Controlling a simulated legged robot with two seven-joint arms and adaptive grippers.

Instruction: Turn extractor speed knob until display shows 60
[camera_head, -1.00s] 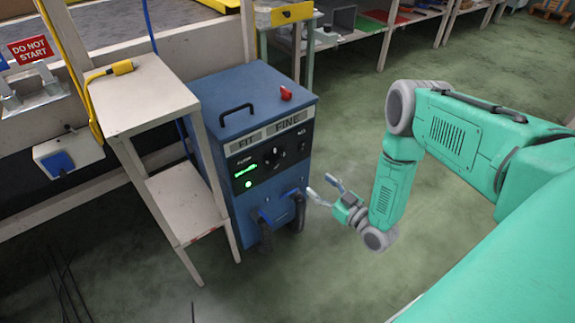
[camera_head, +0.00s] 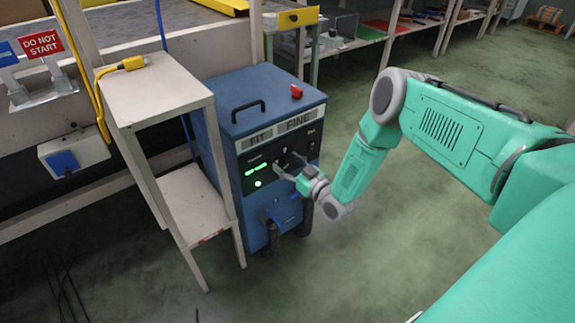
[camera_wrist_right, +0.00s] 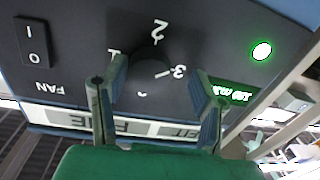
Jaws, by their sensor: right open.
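The blue extractor unit (camera_head: 245,120) stands on the floor with its black control panel facing my right arm. The green display (camera_head: 257,169) is lit but too small to read; in the right wrist view the green display (camera_wrist_right: 240,96) is partly behind a finger and its value is unclear. The dark round knob (camera_wrist_right: 149,72) sits amid a dial marked 1, 2 and 3. My right gripper (camera_head: 286,164) is open in front of the panel; in the right wrist view its fingers (camera_wrist_right: 160,68) lie on either side of the knob. I cannot tell whether they touch it. My left gripper is out of view.
A FAN rocker switch (camera_wrist_right: 32,42) and a green lamp (camera_wrist_right: 262,50) flank the knob. A wooden stand (camera_head: 160,95) with a yellow tool (camera_head: 128,64) stands close left of the unit. Black hoses (camera_head: 305,215) hang at its front. Floor to the right is clear.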

